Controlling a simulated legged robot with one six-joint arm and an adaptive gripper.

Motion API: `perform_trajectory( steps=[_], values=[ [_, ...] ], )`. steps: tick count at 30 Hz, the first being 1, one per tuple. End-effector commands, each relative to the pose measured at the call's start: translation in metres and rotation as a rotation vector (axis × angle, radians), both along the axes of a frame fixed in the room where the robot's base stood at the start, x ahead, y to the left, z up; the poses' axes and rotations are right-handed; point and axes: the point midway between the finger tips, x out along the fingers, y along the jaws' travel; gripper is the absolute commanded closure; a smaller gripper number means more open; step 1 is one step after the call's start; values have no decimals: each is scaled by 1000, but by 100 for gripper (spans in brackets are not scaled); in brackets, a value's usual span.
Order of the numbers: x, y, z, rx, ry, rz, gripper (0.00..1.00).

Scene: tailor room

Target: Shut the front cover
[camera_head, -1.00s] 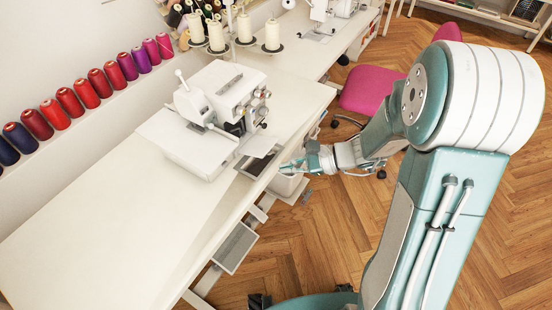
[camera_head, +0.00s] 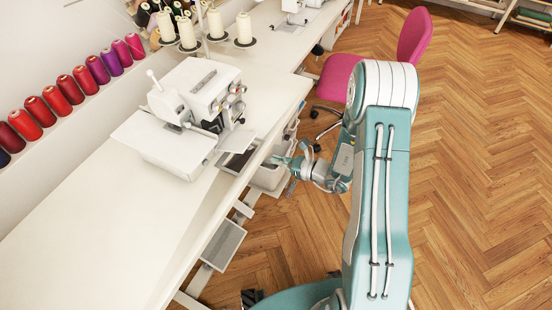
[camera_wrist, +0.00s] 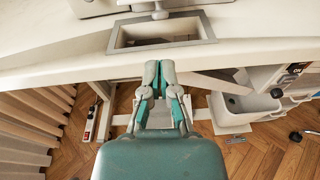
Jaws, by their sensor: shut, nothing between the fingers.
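The white overlock sewing machine (camera_head: 188,108) stands on the long white table. A white flap at its front right, which looks like the front cover (camera_head: 238,137), sticks out low over a rectangular recess (camera_head: 237,161) in the tabletop. My gripper (camera_head: 283,160) is off the table's front edge, to the right of the machine and apart from it. In the wrist view my gripper (camera_wrist: 158,68) is shut and empty, its fingertips pointing at the table edge below the recess (camera_wrist: 162,32). Only the machine's lower edge (camera_wrist: 100,6) shows there; the cover is not clear.
Thread cones (camera_head: 188,32) stand behind the machine. White bins (camera_head: 268,176) hang under the table. A pink chair (camera_head: 345,76) stands farther back. The wooden floor (camera_head: 480,170) is open at right.

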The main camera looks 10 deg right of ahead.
Motion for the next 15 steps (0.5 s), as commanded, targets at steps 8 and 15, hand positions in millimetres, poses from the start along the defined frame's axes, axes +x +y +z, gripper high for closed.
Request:
perform_trajectory(
  steps=[8,15],
  values=[
    [31,40,-9,-1,-1,4,100],
    [43,55,-11,-2,-2,3,100]
  ],
)
